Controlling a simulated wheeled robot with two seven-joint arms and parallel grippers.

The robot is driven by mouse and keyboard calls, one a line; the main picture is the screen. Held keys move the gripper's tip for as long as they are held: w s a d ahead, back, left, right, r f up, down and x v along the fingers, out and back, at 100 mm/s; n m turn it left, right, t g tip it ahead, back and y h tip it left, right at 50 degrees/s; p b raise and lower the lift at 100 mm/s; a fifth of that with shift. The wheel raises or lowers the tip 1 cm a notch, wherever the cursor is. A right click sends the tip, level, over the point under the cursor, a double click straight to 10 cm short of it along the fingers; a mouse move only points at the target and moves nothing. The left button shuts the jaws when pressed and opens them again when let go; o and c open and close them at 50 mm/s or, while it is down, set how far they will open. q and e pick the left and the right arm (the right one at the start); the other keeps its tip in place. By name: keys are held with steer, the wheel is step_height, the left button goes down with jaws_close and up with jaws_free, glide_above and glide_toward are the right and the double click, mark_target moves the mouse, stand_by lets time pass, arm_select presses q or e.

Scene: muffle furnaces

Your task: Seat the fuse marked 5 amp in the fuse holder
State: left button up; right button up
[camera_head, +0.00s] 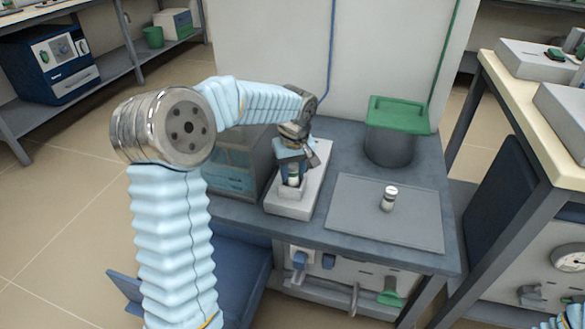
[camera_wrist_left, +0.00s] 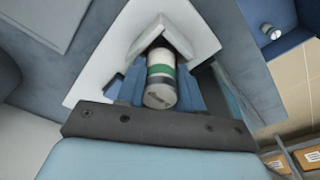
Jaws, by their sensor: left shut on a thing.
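My left gripper (camera_head: 293,173) points down over the white fuse holder (camera_head: 285,207) on the grey bench. It is shut on a fuse (camera_wrist_left: 161,75), a pale cylinder with a green band and a metal end cap. The fuse shows small between the fingers in the head view (camera_head: 293,181). In the wrist view a white angled wall of the holder (camera_wrist_left: 187,22) stands close around the fuse's far end. I cannot tell whether the fuse touches the holder's bottom. No marking on it is readable. My right gripper is not in view.
A second fuse (camera_head: 388,199), pale with a dark band, stands on a grey mat (camera_head: 420,225) to the right. A grey bin with a green lid (camera_head: 399,113) stands behind it. A clear-fronted box (camera_head: 232,172) stands close left of the holder. The mat is otherwise clear.

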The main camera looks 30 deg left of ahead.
arm_select(q)
steer(key=shift+s+f, duration=0.15)
steer(key=shift+f, duration=0.45)
